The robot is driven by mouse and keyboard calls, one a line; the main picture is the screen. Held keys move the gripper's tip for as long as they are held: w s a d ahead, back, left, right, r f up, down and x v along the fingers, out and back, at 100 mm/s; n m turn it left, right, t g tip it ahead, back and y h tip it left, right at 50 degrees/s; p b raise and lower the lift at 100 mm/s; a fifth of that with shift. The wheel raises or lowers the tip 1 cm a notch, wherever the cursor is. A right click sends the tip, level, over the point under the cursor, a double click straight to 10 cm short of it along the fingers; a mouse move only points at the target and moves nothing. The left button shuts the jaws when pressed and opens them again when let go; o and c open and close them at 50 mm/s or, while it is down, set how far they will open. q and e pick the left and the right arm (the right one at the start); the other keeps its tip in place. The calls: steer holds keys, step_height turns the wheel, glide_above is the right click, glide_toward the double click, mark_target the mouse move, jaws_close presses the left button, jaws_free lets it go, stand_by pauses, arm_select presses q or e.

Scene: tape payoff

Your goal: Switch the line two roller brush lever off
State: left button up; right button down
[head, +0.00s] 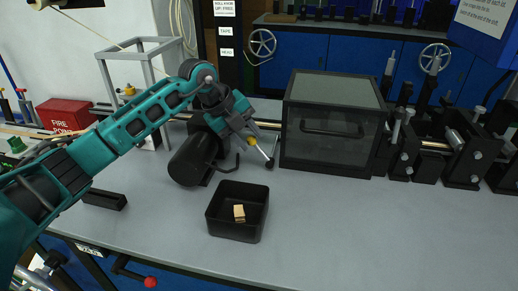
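My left arm reaches in from the left, and its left gripper (256,140) is over the bench, just left of the dark clear-sided box. A small yellow knob (251,141) shows right at the fingers. A thin pale rod with a dark end (266,157) slants down beside it. I cannot tell whether the fingers touch the knob or are open or shut. No label marks which lever is the line two roller brush lever. A red-balled lever (150,282) sticks out below the bench's front edge. My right gripper is not in view.
A black tray (221,226) holding a small tan block (239,212) sits in front. Roller stands (463,143) fill the right; the front right bench is clear.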

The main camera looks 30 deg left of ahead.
mark_target(255, 145)
arm_select(q)
steer(key=x, duration=0.6)
steer(key=shift+c, duration=0.3)
jaws_close()
